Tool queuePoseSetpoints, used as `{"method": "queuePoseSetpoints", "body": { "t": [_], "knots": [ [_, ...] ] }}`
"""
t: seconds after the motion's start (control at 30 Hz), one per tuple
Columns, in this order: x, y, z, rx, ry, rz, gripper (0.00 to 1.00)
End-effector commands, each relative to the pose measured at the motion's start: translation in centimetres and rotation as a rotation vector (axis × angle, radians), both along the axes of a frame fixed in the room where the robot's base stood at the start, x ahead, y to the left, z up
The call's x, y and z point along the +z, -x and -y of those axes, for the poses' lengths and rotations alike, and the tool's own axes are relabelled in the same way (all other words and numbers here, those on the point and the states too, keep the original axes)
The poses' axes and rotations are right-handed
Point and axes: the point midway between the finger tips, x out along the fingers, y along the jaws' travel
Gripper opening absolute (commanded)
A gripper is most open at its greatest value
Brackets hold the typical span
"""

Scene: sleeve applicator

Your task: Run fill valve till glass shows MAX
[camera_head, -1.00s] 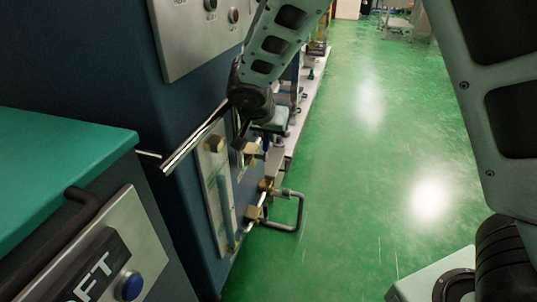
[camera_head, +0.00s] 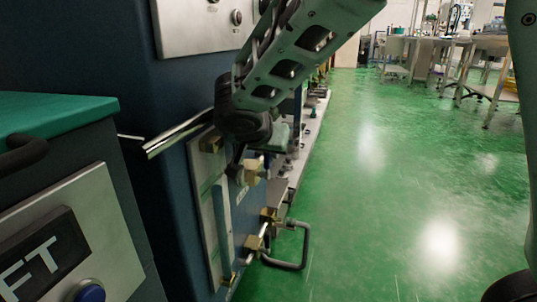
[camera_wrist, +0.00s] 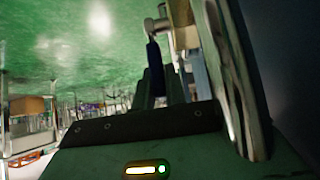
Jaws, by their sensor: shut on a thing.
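The sight glass (camera_head: 224,215) is a pale upright strip on a light panel on the side of the blue machine. Its level and any MAX mark are too small to read. Brass valve fittings (camera_head: 252,171) sit by its upper end and more (camera_head: 269,216) by its lower end. In the wrist view my gripper (camera_wrist: 157,78) is shut on a dark blue valve handle (camera_wrist: 154,54), below a brass-coloured fitting (camera_wrist: 156,25). In the head view my arm and wrist largely hide the gripper and handle at the panel's upper right.
A chrome bar (camera_head: 178,136) sticks out from the machine, close to my wrist. A green-topped cabinet (camera_head: 60,109) stands at the left. A bent grey pipe handle (camera_head: 304,246) juts out low. Green floor (camera_head: 390,190) is open at the right, with workbenches (camera_head: 440,45) far back.

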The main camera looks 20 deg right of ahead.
Motion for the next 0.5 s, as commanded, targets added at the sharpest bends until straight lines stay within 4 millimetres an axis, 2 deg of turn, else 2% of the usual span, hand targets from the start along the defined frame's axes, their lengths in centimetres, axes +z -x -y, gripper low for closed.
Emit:
{"method": "queuePoseSetpoints", "body": {
  "t": [0.23, 0.27, 0.3, 0.33, 0.5],
  "knots": [
    [0.07, 0.02, -0.04, 0.0, 0.0, 0.0, 0.0],
    [0.07, 0.02, -0.04, 0.001, 0.001, 0.0, 0.21],
    [0.06, 0.02, -0.04, 0.001, 0.001, 0.0, 0.32],
    [0.06, 0.02, -0.04, 0.001, 0.001, 0.0, 0.35],
    [0.02, 0.02, -0.03, 0.001, 0.001, 0.0, 0.35]
  ]
}}
